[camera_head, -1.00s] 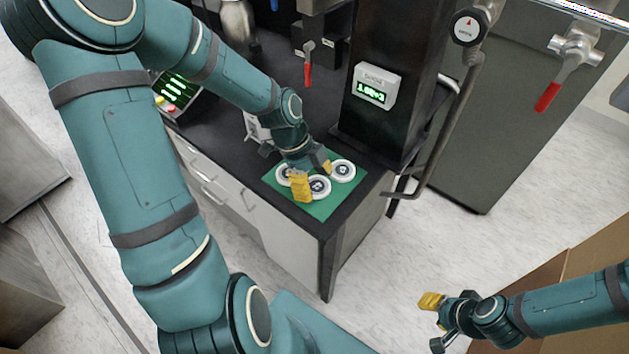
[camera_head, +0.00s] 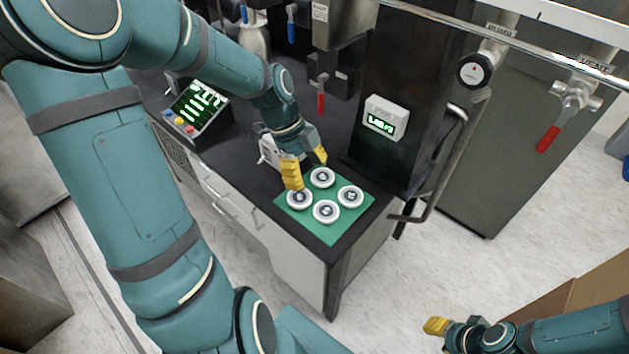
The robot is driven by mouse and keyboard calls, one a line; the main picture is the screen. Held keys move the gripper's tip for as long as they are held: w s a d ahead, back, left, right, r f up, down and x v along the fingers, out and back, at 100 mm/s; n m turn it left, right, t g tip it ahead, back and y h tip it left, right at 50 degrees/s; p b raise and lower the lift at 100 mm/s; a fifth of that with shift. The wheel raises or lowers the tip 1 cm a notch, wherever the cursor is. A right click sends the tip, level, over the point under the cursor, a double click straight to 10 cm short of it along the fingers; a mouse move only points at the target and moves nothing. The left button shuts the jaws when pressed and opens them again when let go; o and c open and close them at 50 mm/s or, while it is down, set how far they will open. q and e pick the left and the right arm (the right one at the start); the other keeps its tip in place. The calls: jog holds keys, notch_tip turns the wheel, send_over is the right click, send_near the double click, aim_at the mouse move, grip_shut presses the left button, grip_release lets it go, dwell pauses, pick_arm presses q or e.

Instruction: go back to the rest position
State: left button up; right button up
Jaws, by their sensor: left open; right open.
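My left gripper (camera_head: 306,171) is open, with yellow fingertips, above the back left part of a green mat (camera_head: 328,236) on the black bench top. Several round white discs with dark centres lie on the mat: a back disc (camera_head: 322,177), a left disc (camera_head: 299,198), a right disc (camera_head: 350,195) and a front disc (camera_head: 325,211). The gripper holds none of them. My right gripper (camera_head: 438,338) is open and empty at the lower right, partly cut off by the frame's bottom edge.
A box with a green display (camera_head: 198,105) stands on the bench's left. A black column with a small readout (camera_head: 385,119) stands behind the mat. A bent grey handle (camera_head: 425,209) juts out right of it. A cardboard box (camera_head: 600,290) is near my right arm. Floor between is clear.

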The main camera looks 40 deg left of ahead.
pick_arm(q)
jog(key=shift+a+r, duration=0.2)
jog(key=shift+r, duration=0.25)
